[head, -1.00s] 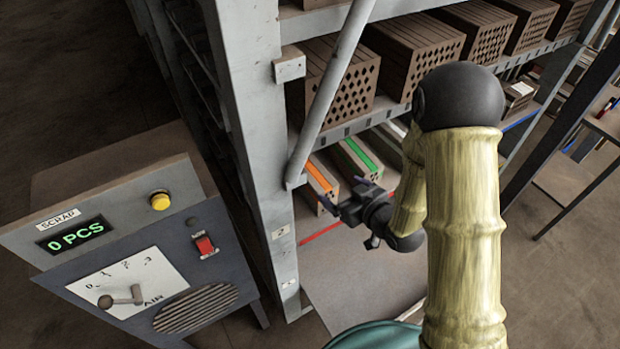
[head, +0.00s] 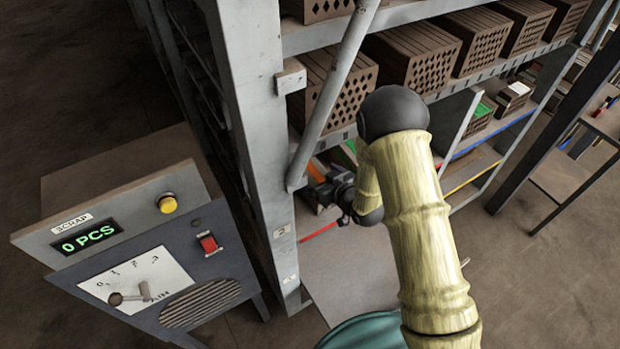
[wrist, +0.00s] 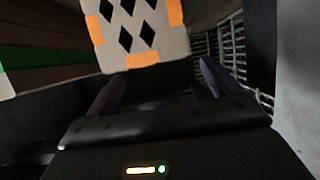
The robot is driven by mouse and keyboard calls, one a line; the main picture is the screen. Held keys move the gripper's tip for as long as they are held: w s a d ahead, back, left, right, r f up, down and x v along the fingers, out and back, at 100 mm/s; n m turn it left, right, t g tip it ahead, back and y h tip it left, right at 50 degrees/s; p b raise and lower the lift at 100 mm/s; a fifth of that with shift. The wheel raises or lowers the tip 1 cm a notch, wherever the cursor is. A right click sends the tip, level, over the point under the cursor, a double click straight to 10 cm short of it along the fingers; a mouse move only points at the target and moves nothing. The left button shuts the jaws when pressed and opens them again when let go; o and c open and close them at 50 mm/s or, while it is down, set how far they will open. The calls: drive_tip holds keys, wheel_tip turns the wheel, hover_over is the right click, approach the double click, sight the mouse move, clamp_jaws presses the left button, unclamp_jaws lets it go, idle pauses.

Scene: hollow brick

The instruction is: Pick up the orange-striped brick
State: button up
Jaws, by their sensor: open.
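The orange-striped brick (head: 316,171) lies on the lower shelf just behind the upright post. In the head view my gripper and arm hide most of it. In the wrist view the end face of this brick (wrist: 143,38) is pale, with dark diamond holes and orange patches near its edges. My gripper (wrist: 158,82) is open and points at that end face, with one finger to each side of its lower part. I cannot tell whether the fingertips reach past the face. In the head view my gripper (head: 322,190) is at the shelf front.
A green-striped brick (head: 347,152) lies right of the orange one, largely hidden. A grey post (head: 262,150) and diagonal brace (head: 335,90) stand close to my gripper. Hollow bricks (head: 412,58) fill the shelf above. A scrap control box (head: 150,255) stands at left. Wire mesh (wrist: 232,50) lies beyond.

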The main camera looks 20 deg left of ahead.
sight(313, 170)
drive_tip(key=shift+w, duration=0.1)
drive_tip(key=shift+w+a+p, duration=0.15)
drive_tip(key=shift+p, duration=0.15)
drive_tip(key=shift+p+x, duration=1.15)
drive_tip(key=shift+x, duration=1.25)
drive_tip(key=shift+w+d+f, duration=0.1)
drive_tip(key=shift+d, duration=0.15)
clamp_jaws()
drive_tip(key=shift+w, duration=0.1)
